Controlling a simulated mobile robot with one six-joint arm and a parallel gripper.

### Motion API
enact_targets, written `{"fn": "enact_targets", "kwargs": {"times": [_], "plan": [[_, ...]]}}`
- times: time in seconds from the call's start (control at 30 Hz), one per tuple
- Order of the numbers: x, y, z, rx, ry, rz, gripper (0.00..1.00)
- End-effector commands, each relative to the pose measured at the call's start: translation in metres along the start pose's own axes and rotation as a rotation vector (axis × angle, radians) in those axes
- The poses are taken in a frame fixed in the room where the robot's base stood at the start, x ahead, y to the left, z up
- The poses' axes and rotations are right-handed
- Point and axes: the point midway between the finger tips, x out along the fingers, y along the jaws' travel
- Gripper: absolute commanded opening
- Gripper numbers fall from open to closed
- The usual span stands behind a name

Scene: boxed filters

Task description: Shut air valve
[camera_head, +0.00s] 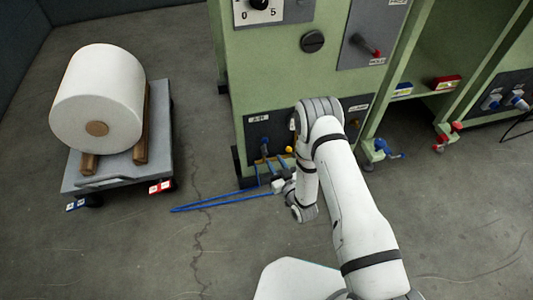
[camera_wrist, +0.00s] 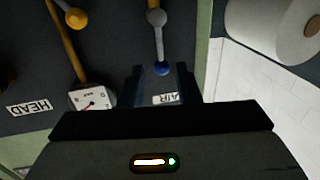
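A cart (camera_head: 120,178) with a white roll (camera_head: 98,95) stands at left. Thin blue lines (camera_head: 225,199) cross the floor before the machine (camera_head: 277,83).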

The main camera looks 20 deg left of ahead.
Motion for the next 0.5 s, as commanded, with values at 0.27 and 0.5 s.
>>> {"fn": "enact_targets", "kwargs": {"times": [0.27, 0.5], "plan": [[0.037, -0.001, 0.002, -0.001, 0.01, -0.002, 0.3], [0.068, 0.0, 0.002, 0.0, 0.007, 0.0, 0.3]]}}
